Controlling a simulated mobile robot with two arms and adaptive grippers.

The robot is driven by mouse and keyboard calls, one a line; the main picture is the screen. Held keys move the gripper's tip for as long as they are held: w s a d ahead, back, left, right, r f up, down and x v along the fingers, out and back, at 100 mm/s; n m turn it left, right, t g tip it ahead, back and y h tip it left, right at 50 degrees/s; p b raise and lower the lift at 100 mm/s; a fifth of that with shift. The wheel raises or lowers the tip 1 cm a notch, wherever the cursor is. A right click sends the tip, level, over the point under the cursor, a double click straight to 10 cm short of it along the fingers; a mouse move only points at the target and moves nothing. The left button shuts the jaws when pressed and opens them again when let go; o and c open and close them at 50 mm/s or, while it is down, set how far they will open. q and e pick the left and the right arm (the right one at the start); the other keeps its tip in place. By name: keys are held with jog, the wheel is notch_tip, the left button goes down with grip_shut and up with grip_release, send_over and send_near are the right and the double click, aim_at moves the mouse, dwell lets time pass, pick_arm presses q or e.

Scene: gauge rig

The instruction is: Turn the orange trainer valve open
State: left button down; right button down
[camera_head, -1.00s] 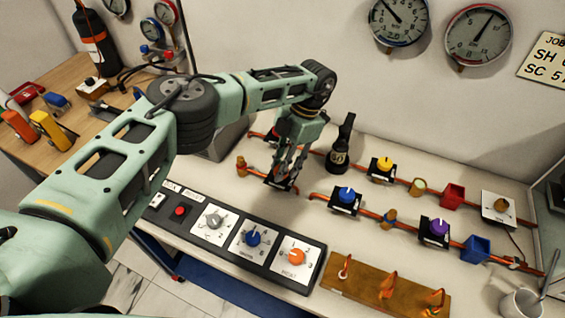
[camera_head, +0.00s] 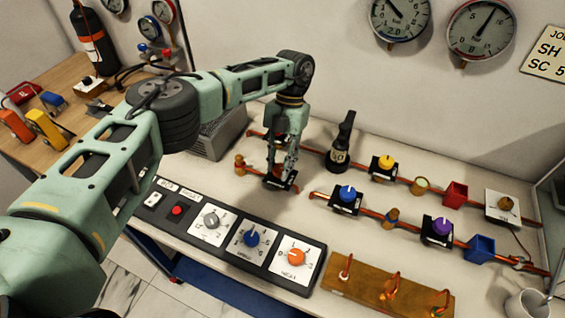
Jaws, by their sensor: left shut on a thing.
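My left gripper (camera_head: 281,174) reaches down from above onto a pipe-mounted valve with a black base (camera_head: 291,186), behind the control panel. Its fingers are shut on the valve's knob, which they mostly hide; I take this to be the orange trainer valve. The knob's angle cannot be read. Similar valves with a blue knob (camera_head: 347,193), a yellow knob (camera_head: 386,163) and a purple knob (camera_head: 441,227) stand to the right. My right gripper is out of view.
A black panel (camera_head: 262,268) in front carries grey, blue and orange dials (camera_head: 296,257). A wooden board with copper hooks (camera_head: 362,291) lies at the front. Two gauges (camera_head: 481,31) hang on the wall.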

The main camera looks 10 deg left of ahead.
pick_arm(q)
jog(key=n, duration=0.1)
jog(key=a+n+h+p, duration=0.1)
jog(key=n, duration=0.1)
jog(key=shift+r, duration=0.2)
jog(key=n+h+p, duration=0.1)
jog(key=n+p, duration=0.1)
jog(key=shift+s+a+n, duration=0.1)
jog(key=shift+s+n, duration=0.05)
jog(key=shift+n, duration=0.25)
jog(key=n+p, duration=0.1)
jog(key=n+h+p, duration=0.1)
jog(key=n+t+p, duration=0.1)
jog(key=p, duration=0.1)
jog(key=shift+s+n, duration=0.25)
jog(key=shift+n, duration=0.15)
jog(key=shift+s+f+n+t+h+p, duration=0.15)
jog(key=shift+n+t+h+p, duration=0.1)
jog(key=shift+n+p, duration=0.35)
jog(key=shift+f+n+t+h+p, duration=0.15)
jog(key=shift+n+h+p, duration=0.1)
jog(key=shift+n+p, duration=0.35)
jog(key=shift+s+f, duration=0.1)
jog(key=shift+f, duration=0.05)
jog(key=c, duration=1.6)
grip_release()
jog(key=shift+c, duration=0.2)
jog(key=shift+o, duration=0.3)
jog(key=shift+s, duration=0.1)
jog(key=shift+r, duration=0.2)
